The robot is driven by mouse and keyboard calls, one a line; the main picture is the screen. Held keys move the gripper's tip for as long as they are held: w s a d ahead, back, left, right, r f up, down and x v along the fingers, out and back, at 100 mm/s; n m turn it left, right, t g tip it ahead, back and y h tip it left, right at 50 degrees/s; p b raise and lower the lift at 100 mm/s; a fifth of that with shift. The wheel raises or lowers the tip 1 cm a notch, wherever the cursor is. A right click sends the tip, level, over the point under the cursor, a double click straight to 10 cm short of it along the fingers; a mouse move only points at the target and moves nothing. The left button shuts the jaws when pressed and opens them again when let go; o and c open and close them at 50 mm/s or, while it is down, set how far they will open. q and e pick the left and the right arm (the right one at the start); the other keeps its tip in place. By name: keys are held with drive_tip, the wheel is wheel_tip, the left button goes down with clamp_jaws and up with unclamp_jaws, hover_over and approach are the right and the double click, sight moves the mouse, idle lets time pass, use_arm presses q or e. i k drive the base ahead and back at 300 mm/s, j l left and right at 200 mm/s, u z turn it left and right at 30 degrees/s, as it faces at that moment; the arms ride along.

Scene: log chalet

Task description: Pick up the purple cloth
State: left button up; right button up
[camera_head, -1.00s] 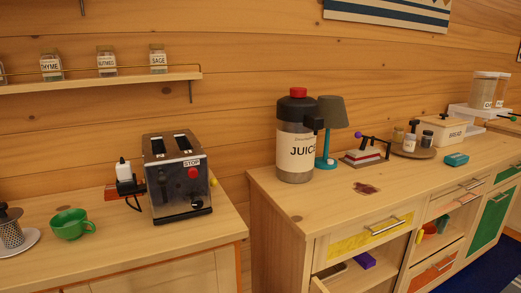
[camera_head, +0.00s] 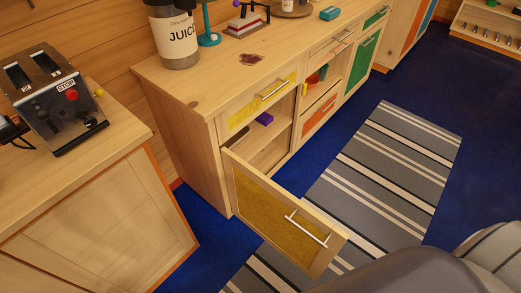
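A small purple folded thing, which looks like the purple cloth (camera_head: 264,119), lies inside the open compartment below the yellow drawer of the wooden sideboard (camera_head: 160,82). A dark flat object (camera_head: 238,132) lies to its left on the same shelf. The yellow-panelled door (camera_head: 270,217) of this compartment stands swung open toward me and hides the lower part of the inside. Neither of my grippers is in view.
The open door juts over the blue floor (camera_head: 205,238) and the striped rug (camera_head: 400,165). A juice dispenser (camera_head: 178,45) and a dark red stain (camera_head: 251,59) are on the sideboard top. A toaster (camera_head: 60,100) stands on the left counter. Grey rounded shapes fill the bottom right.

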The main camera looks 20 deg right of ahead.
sight(265, 119)
drive_tip(key=z, duration=0.7)
